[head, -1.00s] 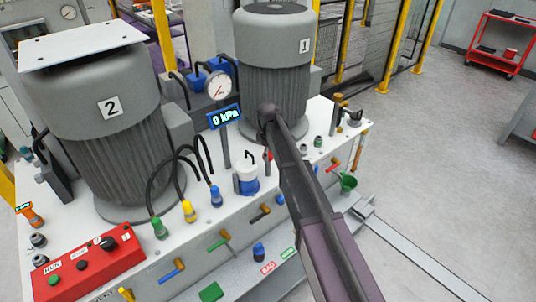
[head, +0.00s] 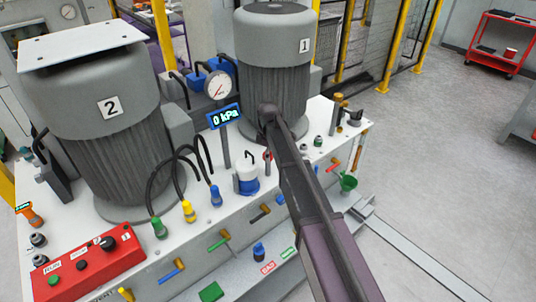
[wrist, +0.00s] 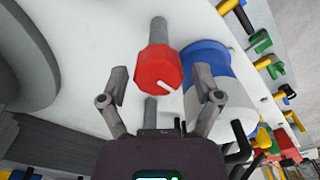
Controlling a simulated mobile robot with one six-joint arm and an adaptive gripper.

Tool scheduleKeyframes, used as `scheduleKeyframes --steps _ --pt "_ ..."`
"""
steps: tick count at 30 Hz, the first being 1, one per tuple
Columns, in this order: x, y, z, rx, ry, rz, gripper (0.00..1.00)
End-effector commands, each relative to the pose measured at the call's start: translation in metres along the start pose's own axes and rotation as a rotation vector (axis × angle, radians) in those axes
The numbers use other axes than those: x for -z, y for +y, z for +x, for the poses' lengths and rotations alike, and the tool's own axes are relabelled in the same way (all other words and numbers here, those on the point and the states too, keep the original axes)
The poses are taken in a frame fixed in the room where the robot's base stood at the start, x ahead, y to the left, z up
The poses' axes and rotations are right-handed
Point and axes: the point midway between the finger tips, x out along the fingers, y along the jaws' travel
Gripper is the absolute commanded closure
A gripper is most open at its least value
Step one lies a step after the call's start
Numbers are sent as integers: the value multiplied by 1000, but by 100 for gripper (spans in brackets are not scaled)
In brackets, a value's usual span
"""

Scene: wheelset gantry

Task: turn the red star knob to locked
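The red star knob (wrist: 158,68) is in the upper middle of the wrist view, on a grey stem, with a white pointer mark slanting to the lower right. In the head view only a small red part (head: 267,156) shows beside my arm. My gripper (wrist: 161,82) is open, with one finger left of the knob and one right of it. Gaps show between both fingers and the knob. I cannot tell whether the fingertips are level with the knob in depth.
A white and blue canister (wrist: 208,70) stands close to the right finger; it also shows in the head view (head: 246,178). Motor 1 (head: 272,75) is just behind. A gauge (head: 217,86) and a 0 kPa display (head: 224,117) stand to the left. Coloured valve handles line the front edge.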

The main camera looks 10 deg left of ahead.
Motion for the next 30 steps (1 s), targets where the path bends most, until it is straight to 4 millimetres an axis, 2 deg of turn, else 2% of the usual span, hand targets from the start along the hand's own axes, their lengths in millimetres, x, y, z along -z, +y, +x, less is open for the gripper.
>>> scheduleKeyframes --steps 20,30 --pt "0 2 0 -3 1 17 7" --pt "0 2 0 -3 1 149 7"
